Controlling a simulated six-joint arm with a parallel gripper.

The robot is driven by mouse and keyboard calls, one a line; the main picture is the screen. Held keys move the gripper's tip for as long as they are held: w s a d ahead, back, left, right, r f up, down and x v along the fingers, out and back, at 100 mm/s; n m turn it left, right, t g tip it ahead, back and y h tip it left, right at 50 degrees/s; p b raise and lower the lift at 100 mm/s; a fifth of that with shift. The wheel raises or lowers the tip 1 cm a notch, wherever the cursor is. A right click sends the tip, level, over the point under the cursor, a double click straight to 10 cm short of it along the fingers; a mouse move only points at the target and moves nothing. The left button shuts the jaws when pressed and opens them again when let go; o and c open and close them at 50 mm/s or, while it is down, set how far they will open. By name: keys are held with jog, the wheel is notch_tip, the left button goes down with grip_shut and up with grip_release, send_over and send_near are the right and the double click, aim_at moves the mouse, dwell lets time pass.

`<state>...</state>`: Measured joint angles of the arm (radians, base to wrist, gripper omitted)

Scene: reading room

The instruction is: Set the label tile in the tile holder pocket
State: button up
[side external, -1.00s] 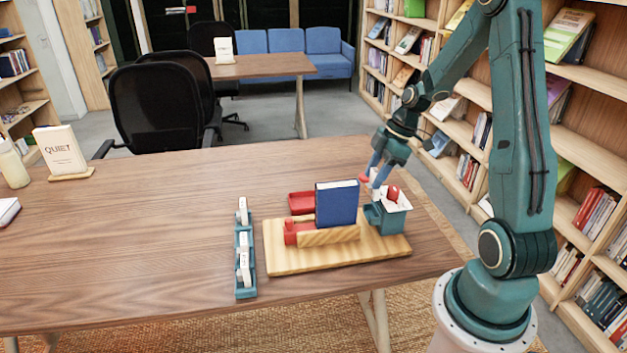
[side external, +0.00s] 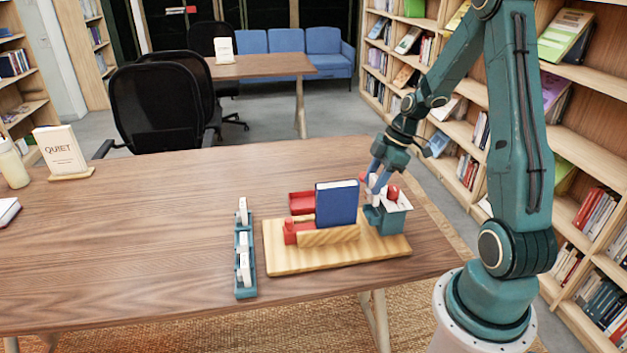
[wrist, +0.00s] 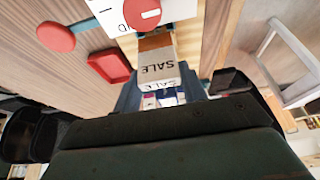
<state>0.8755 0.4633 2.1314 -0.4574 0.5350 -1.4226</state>
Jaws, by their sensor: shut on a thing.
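My gripper (side external: 374,185) is shut on a small label tile (wrist: 157,74). In the wrist view the tile is pale with dark "SALE" lettering and a brown upper part, between the blue-grey fingers. In the side view the tile is mostly hidden by the fingers. The gripper hangs just over the teal box (side external: 378,221) at the right end of the wooden board, behind and right of the blue book. The box has a white marked plate (wrist: 118,16) and a red knob (side external: 393,192). I cannot tell which part is the holder pocket; no pocket opening shows clearly.
A teal rack (side external: 246,293) with white pieces stands left. A "QUIET" sign (side external: 60,153) is far left. The table between is clear.

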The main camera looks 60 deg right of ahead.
jog(key=shift+f, duration=0.1)
dwell(0.6)
jog(key=shift+f, duration=1.15)
jog(key=shift+r, duration=0.15)
jog(key=shift+r, duration=2.4)
jog(key=shift+f, duration=3.35)
jog(key=o, duration=1.1)
